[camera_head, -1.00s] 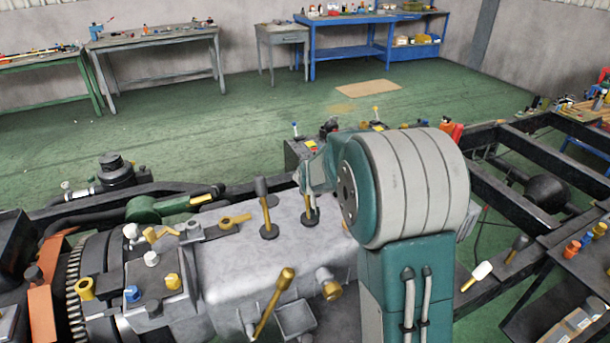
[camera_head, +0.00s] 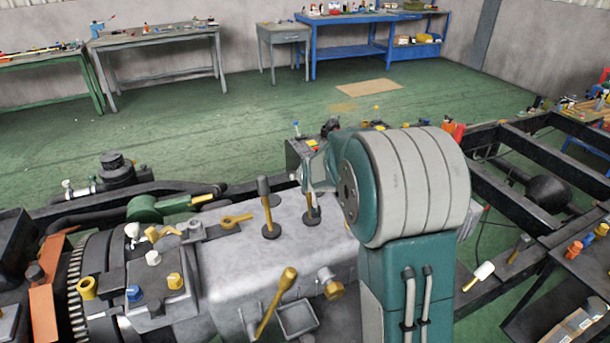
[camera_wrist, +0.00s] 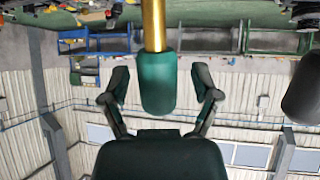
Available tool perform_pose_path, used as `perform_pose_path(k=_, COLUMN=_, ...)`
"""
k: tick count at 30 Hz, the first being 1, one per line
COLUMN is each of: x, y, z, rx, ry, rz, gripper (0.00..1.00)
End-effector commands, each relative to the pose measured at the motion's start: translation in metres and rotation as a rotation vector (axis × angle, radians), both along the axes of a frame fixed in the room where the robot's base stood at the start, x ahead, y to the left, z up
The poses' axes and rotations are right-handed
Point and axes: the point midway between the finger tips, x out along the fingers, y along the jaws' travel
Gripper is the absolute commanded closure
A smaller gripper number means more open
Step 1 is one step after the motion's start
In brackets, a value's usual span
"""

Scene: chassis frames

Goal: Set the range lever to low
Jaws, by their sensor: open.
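In the wrist view, which is upside down, my gripper (camera_wrist: 162,82) is open, with one finger on each side of a green lever knob (camera_wrist: 158,84) on a brass shaft (camera_wrist: 153,25). Gaps show between knob and fingers. A dark grey knob (camera_wrist: 302,91) stands at the right edge. In the head view, a brass lever with a grey knob (camera_head: 263,187) rises from the grey housing (camera_head: 225,265). A second lever (camera_head: 311,208) beside it is partly hidden by my arm, which also hides the gripper. I cannot read which lever is the range lever.
A brass-knobbed lever (camera_head: 288,280) leans at the front of the housing, and a yellow handle (camera_head: 236,220) lies flat on top. Dark chassis rails (camera_head: 540,150) run at the right. Workbenches (camera_head: 155,50) stand far back across open green floor (camera_head: 240,120).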

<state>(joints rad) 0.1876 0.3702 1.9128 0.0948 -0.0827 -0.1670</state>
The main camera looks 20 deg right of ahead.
Motion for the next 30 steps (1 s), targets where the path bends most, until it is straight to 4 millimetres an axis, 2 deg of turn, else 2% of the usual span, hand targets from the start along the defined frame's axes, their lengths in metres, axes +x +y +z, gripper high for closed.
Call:
perform_pose_path(k=5, x=-0.010, y=0.002, z=0.008, rx=0.001, ry=-0.002, rz=-0.001, gripper=0.21)
perform_pose_path(k=15, x=-0.048, y=0.011, z=0.037, rx=0.000, ry=-0.001, rz=0.000, gripper=0.21)
perform_pose_path(k=21, x=-0.057, y=0.013, z=0.042, rx=0.001, ry=0.000, rz=0.001, gripper=0.21)
perform_pose_path(k=30, x=-0.057, y=0.013, z=0.042, rx=0.000, ry=0.001, rz=0.001, gripper=0.21)
